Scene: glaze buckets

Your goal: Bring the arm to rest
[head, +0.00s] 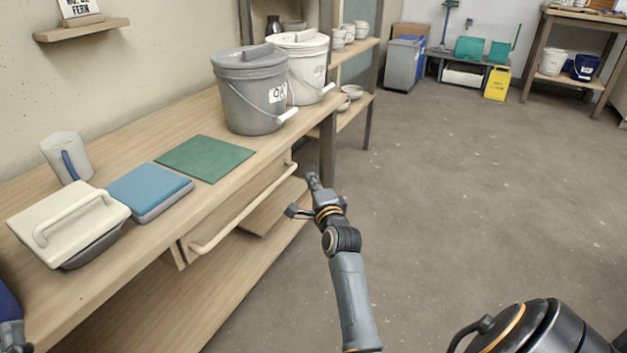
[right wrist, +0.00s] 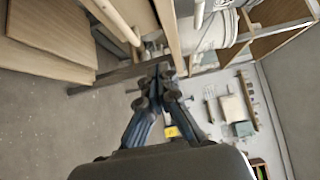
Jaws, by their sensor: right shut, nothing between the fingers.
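My right gripper (head: 313,180) is raised in front of the workbench, beside its front edge and apart from the things on top. In the right wrist view its fingers (right wrist: 160,72) are together with nothing between them. The right arm reaches up from the bottom of the head view. A dark grey part, which looks like my left gripper (head: 12,335), shows at the lower left corner; its fingers cannot be made out.
The workbench (head: 110,280) bears a grey lidded bucket (head: 250,105), a white bucket (head: 303,75), a green mat (head: 204,158), a blue sponge-like block (head: 148,188), a cream-lidded container (head: 65,222) and a jug (head: 66,158). A rail (head: 240,215) runs along its front. Open floor lies right.

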